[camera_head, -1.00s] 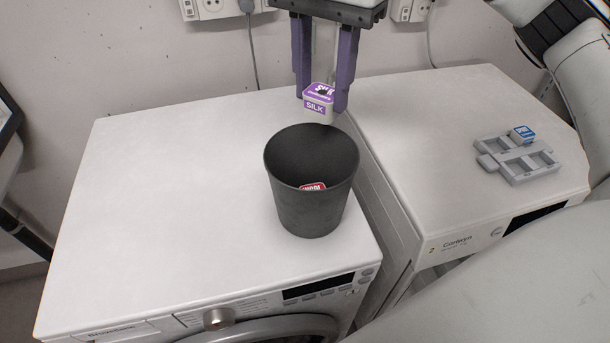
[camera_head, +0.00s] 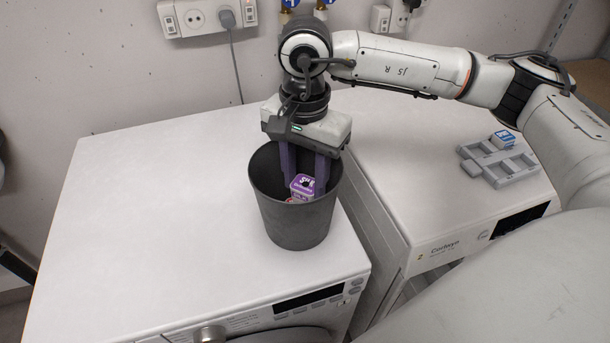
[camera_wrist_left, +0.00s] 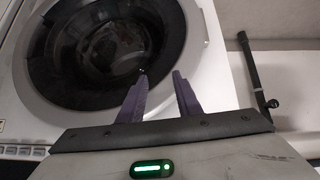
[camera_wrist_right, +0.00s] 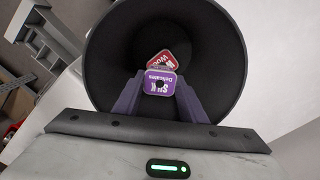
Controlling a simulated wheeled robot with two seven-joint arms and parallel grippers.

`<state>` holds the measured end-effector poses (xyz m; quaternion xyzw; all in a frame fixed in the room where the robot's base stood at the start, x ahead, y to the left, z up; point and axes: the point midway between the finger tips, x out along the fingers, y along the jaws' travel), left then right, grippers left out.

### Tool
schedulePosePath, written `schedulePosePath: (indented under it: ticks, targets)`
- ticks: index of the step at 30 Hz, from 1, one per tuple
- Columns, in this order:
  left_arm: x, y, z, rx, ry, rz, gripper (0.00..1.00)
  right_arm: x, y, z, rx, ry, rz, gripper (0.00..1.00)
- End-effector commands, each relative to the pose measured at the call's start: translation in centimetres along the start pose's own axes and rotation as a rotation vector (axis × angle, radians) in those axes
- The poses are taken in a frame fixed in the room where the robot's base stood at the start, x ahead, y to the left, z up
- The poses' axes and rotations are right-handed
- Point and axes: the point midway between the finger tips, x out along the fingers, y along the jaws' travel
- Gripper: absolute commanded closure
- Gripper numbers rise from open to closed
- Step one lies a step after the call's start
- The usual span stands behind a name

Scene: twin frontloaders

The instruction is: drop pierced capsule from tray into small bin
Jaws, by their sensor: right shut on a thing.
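A dark grey small bin (camera_head: 296,226) stands near the right edge of the left machine's top. My right gripper (camera_head: 303,181) reaches down into its mouth, shut on a purple and white silk capsule (camera_head: 302,186). The capsule's top has a dark mark, and it also shows between the fingers in the right wrist view (camera_wrist_right: 160,84). A red wool capsule (camera_wrist_right: 166,60) lies deeper in the bin. A grey tray (camera_head: 512,168) on the right machine holds one blue and white capsule (camera_head: 503,139). My left gripper (camera_wrist_left: 162,75) is open and empty in front of a machine's round door.
The left washing machine (camera_head: 130,215) has a wide clear top left of the bin. The right machine (camera_head: 400,185) stands beside it with a narrow gap. Wall sockets with cables (camera_head: 207,18) are behind.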

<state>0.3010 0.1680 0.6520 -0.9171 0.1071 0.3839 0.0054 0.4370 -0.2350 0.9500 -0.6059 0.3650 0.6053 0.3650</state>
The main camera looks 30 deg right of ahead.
Motion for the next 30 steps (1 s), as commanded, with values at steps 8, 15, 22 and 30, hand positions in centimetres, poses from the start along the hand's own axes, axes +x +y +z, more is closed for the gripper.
schedulePosePath:
  ticks: [8, 15, 22, 30]
  targets:
    - [0.2, 0.0, 0.6, -0.001, -0.006, 0.000, 0.69, 0.3, 0.0, 0.0, 0.000, 0.000, -0.001, 0.87]
    - [0.0, 0.1, 0.9, -0.002, -0.013, 0.001, 0.69, 0.1, 0.0, 0.0, 0.000, 0.000, 0.000, 0.55]
    - [-0.1, 0.1, 0.8, -0.002, -0.014, 0.000, 0.69, -0.7, -0.1, 0.0, 0.001, 0.001, -0.002, 0.55]
    - [0.4, 0.0, 1.3, -0.002, -0.014, 0.000, 0.69, -6.0, -0.2, 0.0, 0.001, 0.001, -0.005, 0.55]
